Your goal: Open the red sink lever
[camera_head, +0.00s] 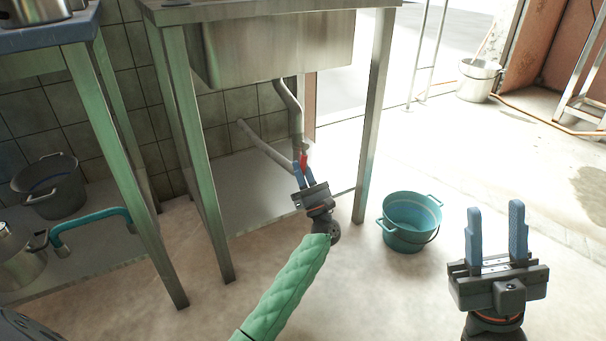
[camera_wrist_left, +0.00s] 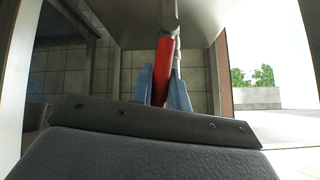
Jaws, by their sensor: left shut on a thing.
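The red lever (camera_head: 304,160) is on the grey drain pipe (camera_head: 294,110) under the metal sink (camera_head: 275,50). In the left wrist view the red lever (camera_wrist_left: 162,72) stands upright in the middle, below a grey pipe. My left gripper (camera_head: 303,172) is under the sink, shut on the lever, with one blue finger on each side of it; the fingers also show in the left wrist view (camera_wrist_left: 162,88). The lower part of the lever is hidden behind the gripper body. My right gripper (camera_head: 496,232) is open and empty at the lower right, away from the sink.
A teal bucket (camera_head: 411,222) stands on the floor right of the sink's front leg (camera_head: 374,115). Another sink leg (camera_head: 200,150) is left of my left arm. A dark pot (camera_head: 50,188) sits on a low shelf at left. A white bucket (camera_head: 478,80) stands far right.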

